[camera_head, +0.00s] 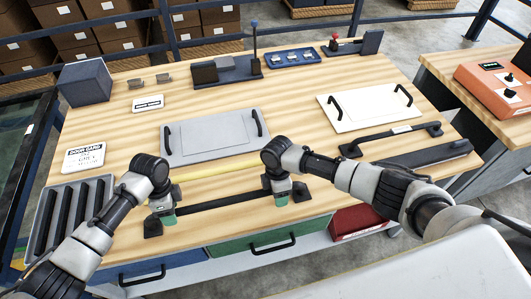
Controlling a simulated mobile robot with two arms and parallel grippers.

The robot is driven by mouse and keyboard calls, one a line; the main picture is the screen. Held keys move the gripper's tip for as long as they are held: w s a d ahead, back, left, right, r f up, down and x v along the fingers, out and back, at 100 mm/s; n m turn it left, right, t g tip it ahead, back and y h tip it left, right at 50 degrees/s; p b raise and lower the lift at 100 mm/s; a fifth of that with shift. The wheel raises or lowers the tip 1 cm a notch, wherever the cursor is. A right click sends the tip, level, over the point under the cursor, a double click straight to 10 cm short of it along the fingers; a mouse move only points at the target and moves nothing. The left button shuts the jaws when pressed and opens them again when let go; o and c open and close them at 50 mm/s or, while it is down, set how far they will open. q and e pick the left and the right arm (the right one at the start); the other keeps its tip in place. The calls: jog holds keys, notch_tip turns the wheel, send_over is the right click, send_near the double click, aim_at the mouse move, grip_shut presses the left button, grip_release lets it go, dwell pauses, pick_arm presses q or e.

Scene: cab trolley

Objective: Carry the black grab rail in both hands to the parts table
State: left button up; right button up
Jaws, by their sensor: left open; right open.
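A black grab rail (222,202) lies near the front edge of the wooden table (240,222), with a foot at each end. My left gripper (167,214) is open over the rail's left end, just beside its left foot. My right gripper (281,196) is open over the rail's right end, near its right foot. Both grippers point down and partly hide the rail, so I cannot tell whether the fingers touch it. A second black rail (395,134) of similar form lies further right on the table.
A grey panel (210,144) and a white panel (365,117), each with two black handles, lie behind. A slotted grey tray (36,236) is at the left. A dark bar (425,155) lies at the right. Another wooden table (450,75) holds an orange control box (485,88).

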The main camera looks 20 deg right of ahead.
jog(key=shift+w+r, duration=0.1)
jog(key=shift+r, duration=0.15)
pick_arm(q)
notch_tip(320, 180, up, 8)
jog(key=w, duration=0.1)
jog(key=shift+w+r, duration=0.25)
jog(key=shift+w, duration=0.15)
pick_arm(e)
notch_tip(320, 180, up, 11)
jog(key=w, duration=0.2)
jog(key=shift+r, duration=0.15)
jog(key=shift+w, duration=0.1)
